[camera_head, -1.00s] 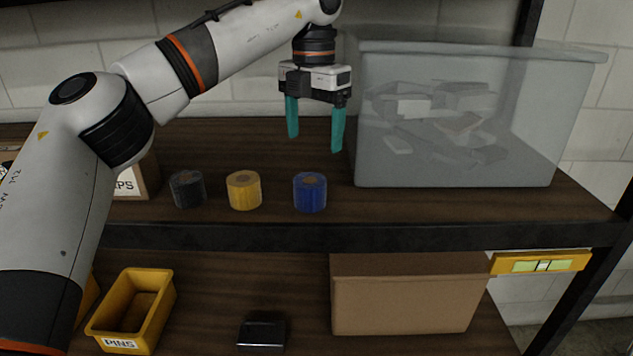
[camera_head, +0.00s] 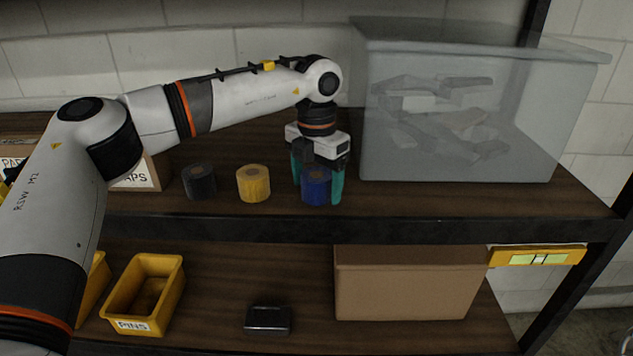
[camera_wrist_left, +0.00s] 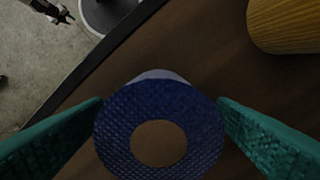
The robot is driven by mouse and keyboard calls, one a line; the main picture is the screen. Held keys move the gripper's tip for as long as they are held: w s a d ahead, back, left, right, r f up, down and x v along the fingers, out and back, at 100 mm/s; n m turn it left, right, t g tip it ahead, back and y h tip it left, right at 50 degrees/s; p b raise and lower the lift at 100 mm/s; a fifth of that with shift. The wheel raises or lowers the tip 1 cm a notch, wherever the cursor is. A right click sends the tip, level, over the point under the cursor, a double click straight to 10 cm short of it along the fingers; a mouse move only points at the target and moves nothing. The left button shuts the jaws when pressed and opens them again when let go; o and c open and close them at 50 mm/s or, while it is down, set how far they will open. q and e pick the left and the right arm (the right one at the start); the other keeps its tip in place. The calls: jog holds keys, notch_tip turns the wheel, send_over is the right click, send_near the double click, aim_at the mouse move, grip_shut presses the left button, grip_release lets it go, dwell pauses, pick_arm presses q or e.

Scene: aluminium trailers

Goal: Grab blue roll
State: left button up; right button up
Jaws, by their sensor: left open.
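The blue roll (camera_head: 316,187) stands upright on the upper shelf, at the right end of a row of three rolls. My left gripper (camera_head: 319,190) is lowered over it, with one teal finger on each side. In the left wrist view the blue roll (camera_wrist_left: 160,128) shows from above, its round hole facing the camera. It lies between the two open fingers of my left gripper (camera_wrist_left: 160,125), with a visible gap at either side. My right gripper is not in view.
The yellow roll (camera_head: 253,184) and the black roll (camera_head: 199,182) stand to the left. A translucent bin (camera_head: 470,150) stands close on the right. The shelf's front edge (camera_head: 330,230) is just before the rolls. A cardboard box (camera_head: 410,285) and yellow PINS bin (camera_head: 145,295) are below.

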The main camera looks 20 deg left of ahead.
pick_arm(q)
jog(key=c, duration=1.1)
jog(key=shift+r, duration=0.15)
